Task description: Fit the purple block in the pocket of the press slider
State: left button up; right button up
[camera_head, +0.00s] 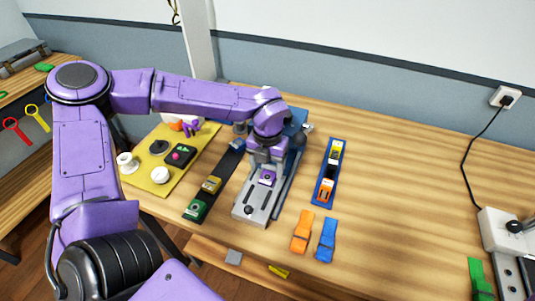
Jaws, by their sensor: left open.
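The purple block (267,178) is at the grey press slider (250,212), near the slider's middle. I cannot tell whether it sits fully down in the pocket. My left gripper (265,168) is open and points down right above the block, close to it. Its fingers and wrist hide part of the slider's far end. The blue press (296,122) stands behind, mostly hidden by my left arm. My right gripper is not in view.
A blue tray (323,190) stands on the right. Orange (302,232) and blue (326,240) clips lie in front. The table's right middle is clear.

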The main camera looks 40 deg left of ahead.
aim_at(268, 177)
pick_arm(q)
notch_tip(268, 177, up, 12)
jog(key=b, duration=0.2)
jog(key=shift+r, duration=0.2)
